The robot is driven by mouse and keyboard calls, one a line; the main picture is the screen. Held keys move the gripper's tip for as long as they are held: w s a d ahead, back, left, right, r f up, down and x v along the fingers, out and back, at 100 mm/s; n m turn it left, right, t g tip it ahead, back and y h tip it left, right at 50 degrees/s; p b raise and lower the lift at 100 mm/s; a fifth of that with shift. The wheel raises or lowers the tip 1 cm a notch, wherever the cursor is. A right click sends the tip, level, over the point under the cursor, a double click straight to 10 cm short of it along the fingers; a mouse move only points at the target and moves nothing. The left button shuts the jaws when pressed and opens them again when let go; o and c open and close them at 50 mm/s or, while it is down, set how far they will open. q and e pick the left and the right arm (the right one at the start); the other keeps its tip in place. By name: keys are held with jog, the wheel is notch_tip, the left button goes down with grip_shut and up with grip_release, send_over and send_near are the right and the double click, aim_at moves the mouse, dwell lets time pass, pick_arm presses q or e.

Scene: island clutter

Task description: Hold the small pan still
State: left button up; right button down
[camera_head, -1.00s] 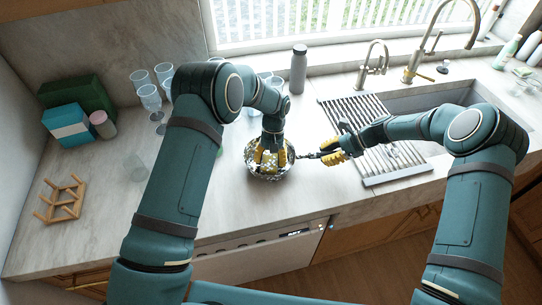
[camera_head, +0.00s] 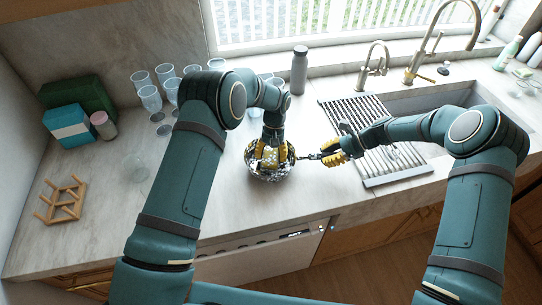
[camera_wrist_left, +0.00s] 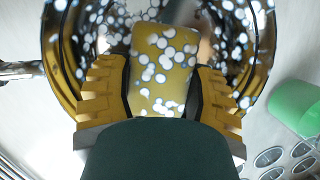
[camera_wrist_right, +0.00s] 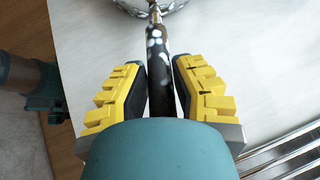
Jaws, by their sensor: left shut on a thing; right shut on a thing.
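The small round metal pan (camera_head: 268,176) sits on the counter, its inside speckled with white foam-like spots. My right gripper (camera_head: 333,152) is shut on its dark handle (camera_wrist_right: 157,75), which points to the right in the head view. The pan's rim (camera_wrist_right: 178,6) shows at the top of the right wrist view. My left gripper (camera_head: 270,158) is over the pan, shut on a yellow sponge (camera_wrist_left: 163,70) with white foam spots. The sponge is inside the pan's outline in the left wrist view; whether it touches the bottom cannot be told.
A ribbed drying rack (camera_head: 372,140) lies right of the pan, beside the sink (camera_head: 430,98). A grey bottle (camera_head: 299,70) and several glasses (camera_head: 150,98) stand behind. Boxes (camera_head: 70,125) and a wooden rack (camera_head: 62,200) are at left.

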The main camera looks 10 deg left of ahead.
pick_arm(q)
jog(key=shift+s, duration=0.1)
jog(key=shift+s+f, duration=0.15)
jog(key=shift+s, duration=1.05)
jog(key=shift+w, duration=0.1)
jog(key=shift+w+a, duration=0.15)
jog(key=shift+w, duration=1.05)
jog(key=shift+s, duration=0.1)
jog(key=shift+s+d, duration=0.2)
jog(key=shift+s, duration=0.35)
jog(key=shift+s+d, duration=0.2)
jog(key=shift+s, duration=0.35)
jog(key=shift+w, duration=0.1)
